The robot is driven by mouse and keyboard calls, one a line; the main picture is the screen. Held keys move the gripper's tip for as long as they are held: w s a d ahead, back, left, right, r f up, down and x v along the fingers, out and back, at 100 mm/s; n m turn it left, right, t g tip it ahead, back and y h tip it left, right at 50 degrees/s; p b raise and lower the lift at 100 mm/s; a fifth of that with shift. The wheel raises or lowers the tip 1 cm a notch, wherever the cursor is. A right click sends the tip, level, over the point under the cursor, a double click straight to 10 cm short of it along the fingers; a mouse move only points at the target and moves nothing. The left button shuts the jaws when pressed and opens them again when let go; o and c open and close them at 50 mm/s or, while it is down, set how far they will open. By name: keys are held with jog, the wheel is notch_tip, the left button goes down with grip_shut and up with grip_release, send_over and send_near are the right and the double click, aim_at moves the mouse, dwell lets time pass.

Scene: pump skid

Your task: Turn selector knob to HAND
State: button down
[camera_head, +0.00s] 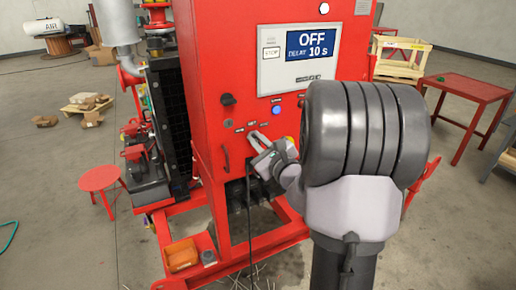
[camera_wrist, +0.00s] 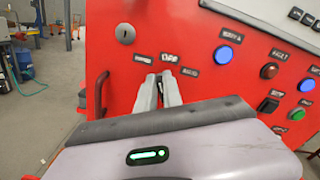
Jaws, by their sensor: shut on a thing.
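My gripper (camera_head: 256,139) reaches the front of the red cabinet (camera_head: 215,60) below its display. In the wrist view my gripper's two fingers (camera_wrist: 159,88) are close together at the panel, just below the label marked OFF (camera_wrist: 169,57). The fingers are shut on the selector knob, which they hide, so I cannot read which way it points. One label (camera_wrist: 142,59) lies left of OFF and another (camera_wrist: 190,71) lies right; both are too small to read surely. The display (camera_head: 307,44) reads OFF, DELAY 10 s.
A round lock (camera_wrist: 125,33) sits above left of the fingers, and a dark handle (camera_wrist: 101,94) sticks out at left. A lit blue button (camera_wrist: 229,57), a red button (camera_wrist: 270,70) and a green button (camera_wrist: 297,114) are to the right. A red stool (camera_head: 100,178) stands at left.

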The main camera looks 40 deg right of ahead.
jog(key=shift+a+f+n+b, duration=0.15)
jog(key=shift+n+b, duration=0.9)
jog(key=shift+b, duration=0.2)
jog(key=shift+a+f+n+b, duration=0.1)
jog(key=shift+f+n+b, duration=0.05)
jog(key=shift+n+b, duration=1)
jog(key=c, duration=1.5)
grip_release()
jog(key=shift+r, duration=0.1)
